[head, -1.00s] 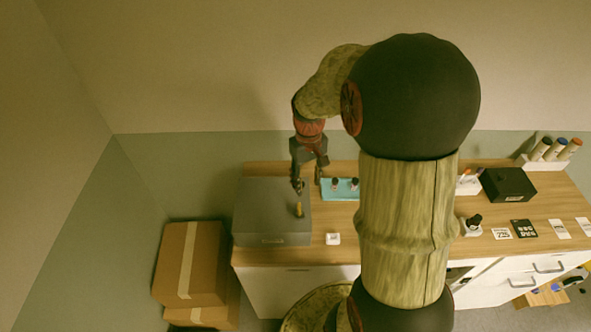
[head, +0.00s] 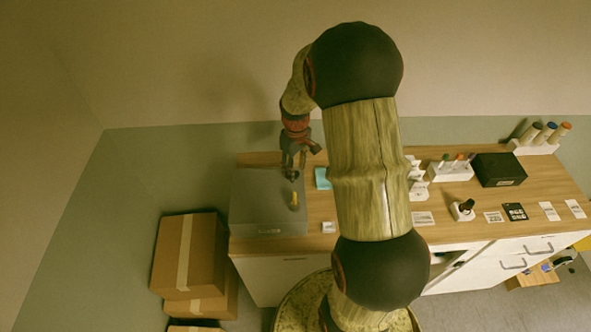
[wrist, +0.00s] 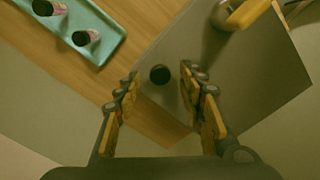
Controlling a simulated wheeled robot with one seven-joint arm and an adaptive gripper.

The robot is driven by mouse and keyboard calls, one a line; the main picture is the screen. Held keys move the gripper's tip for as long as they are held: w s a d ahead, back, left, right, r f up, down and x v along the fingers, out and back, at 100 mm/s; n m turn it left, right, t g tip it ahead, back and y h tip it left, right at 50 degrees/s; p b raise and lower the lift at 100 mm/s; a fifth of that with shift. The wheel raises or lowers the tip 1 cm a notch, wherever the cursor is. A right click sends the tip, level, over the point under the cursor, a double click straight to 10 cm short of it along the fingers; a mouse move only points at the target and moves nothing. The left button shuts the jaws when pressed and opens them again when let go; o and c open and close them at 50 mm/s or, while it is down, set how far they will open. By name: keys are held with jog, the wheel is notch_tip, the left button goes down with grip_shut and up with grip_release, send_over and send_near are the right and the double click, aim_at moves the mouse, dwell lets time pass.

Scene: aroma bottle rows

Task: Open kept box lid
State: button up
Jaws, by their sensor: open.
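The grey box (head: 262,212) stands at the left end of the wooden counter with its flat lid down. A yellow handle-like piece (head: 294,200) stands on its top near the right edge; it also shows at the top of the wrist view (wrist: 245,14). My gripper (head: 292,173) is over the box's far right part, behind the yellow piece. In the wrist view its jaws (wrist: 160,74) are apart, with a dark round knob or cap (wrist: 160,74) seen between the fingertips over the grey surface. I cannot tell whether the fingers touch it.
A teal tray (head: 322,178) lies close right of the box, partly hidden by my arm; it holds two small bottles in the wrist view (wrist: 100,32). A small white block (head: 328,227) sits before it. A black box (head: 499,170) stands farther right. Cardboard boxes (head: 188,255) are stacked at left.

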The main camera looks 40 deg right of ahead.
jog(key=shift+f, duration=0.45)
grip_shut()
dwell(0.3)
dwell(0.4)
